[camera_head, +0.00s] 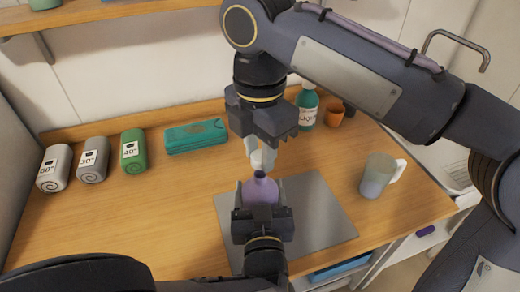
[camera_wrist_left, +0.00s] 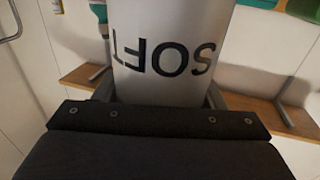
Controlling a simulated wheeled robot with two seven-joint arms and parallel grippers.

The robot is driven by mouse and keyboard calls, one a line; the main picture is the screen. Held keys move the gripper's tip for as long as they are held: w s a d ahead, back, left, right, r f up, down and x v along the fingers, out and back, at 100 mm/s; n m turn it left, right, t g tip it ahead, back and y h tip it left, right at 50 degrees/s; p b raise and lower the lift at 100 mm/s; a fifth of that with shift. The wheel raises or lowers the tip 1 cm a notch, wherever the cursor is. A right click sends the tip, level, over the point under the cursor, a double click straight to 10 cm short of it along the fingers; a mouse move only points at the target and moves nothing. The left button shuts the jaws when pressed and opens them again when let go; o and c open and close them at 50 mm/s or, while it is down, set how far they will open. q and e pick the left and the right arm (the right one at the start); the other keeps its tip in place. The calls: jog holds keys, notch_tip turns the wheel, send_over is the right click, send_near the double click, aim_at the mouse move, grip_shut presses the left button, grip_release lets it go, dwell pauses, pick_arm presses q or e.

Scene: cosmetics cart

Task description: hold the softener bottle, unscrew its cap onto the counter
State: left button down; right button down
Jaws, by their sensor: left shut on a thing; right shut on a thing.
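The softener bottle (camera_head: 261,190) is purple and upright over the grey mat. My left gripper (camera_head: 263,212) is shut around its body from the near side. In the left wrist view the bottle's pale label (camera_wrist_left: 170,50) fills the space between the fingers, with large dark letters upside down. My right gripper (camera_head: 262,150) comes down from above and is shut on the small white cap (camera_head: 263,159) right over the bottle's neck. I cannot tell whether the cap still touches the neck. The wooden counter (camera_head: 110,215) lies below.
Three rolled towels, white (camera_head: 54,168), grey (camera_head: 93,160) and green (camera_head: 133,150), and a teal box (camera_head: 196,136) stand at the back left. A teal bottle (camera_head: 307,106) and an orange cup (camera_head: 335,115) are behind. A mug (camera_head: 377,176) stands right of the grey mat (camera_head: 325,210).

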jog(key=shift+r, duration=1.15)
pick_arm(q)
jog(key=shift+c, duration=1.2)
grip_release()
jog(key=shift+s, duration=0.1)
